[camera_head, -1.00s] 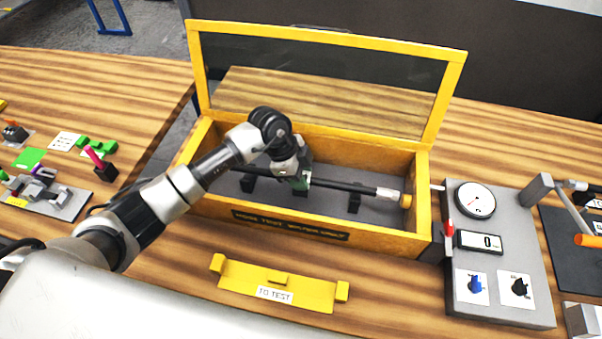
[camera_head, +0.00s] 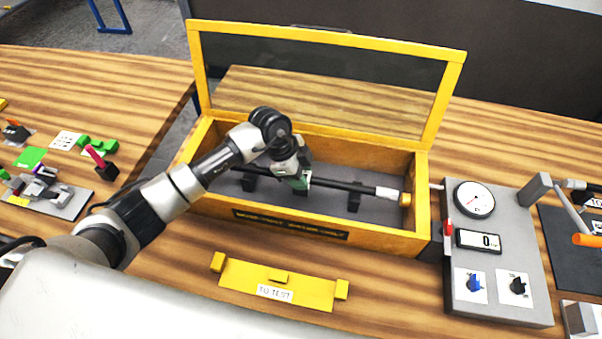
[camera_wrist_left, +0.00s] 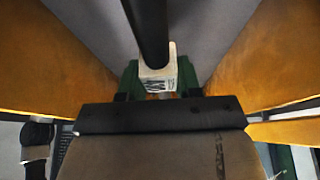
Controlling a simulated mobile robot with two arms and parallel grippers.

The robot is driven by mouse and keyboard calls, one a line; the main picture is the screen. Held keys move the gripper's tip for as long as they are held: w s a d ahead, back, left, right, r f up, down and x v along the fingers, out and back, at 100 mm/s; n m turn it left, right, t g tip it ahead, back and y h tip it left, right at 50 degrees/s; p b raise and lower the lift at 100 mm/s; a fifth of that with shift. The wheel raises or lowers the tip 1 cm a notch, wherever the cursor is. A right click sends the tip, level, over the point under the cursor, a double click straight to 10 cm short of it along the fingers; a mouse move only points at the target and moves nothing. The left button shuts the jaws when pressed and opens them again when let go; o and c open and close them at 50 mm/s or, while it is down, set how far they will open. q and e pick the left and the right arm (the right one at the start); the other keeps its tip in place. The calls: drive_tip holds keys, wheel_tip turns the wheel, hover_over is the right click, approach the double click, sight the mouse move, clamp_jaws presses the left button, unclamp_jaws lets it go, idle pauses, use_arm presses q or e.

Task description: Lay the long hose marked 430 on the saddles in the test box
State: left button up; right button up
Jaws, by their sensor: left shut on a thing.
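The test box (camera_head: 290,233) is a yellow wooden box with its glazed lid (camera_head: 320,85) raised. The long black hose (camera_head: 340,185) runs lengthwise inside it, with a silver fitting (camera_head: 387,193) at its right end. Dark saddles (camera_head: 354,201) stand under the hose; I cannot tell whether it rests fully on them. My left gripper (camera_head: 298,183) reaches down into the box and is shut on the hose near its middle. The left wrist view shows the hose (camera_wrist_left: 147,30) and a pale printed tag (camera_wrist_left: 158,76) between green fingers; the print is not legible. My right gripper is not in view.
A yellow TO TEST rack (camera_head: 310,294) stands empty before the box. A grey gauge panel (camera_head: 497,250) with a dial and knobs is close to the box's right end. Small green and grey parts (camera_head: 50,190) lie at the left.

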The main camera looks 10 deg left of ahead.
use_arm(q)
drive_tip(key=shift+f+b, duration=0.35)
drive_tip(key=shift+f, duration=0.25)
drive_tip(key=o, duration=1)
drive_tip(key=shift+c, duration=0.2)
drive_tip(key=shift+f, duration=0.1)
wheel_tip(320, 180, up, 7)
drive_tip(key=p, duration=0.7)
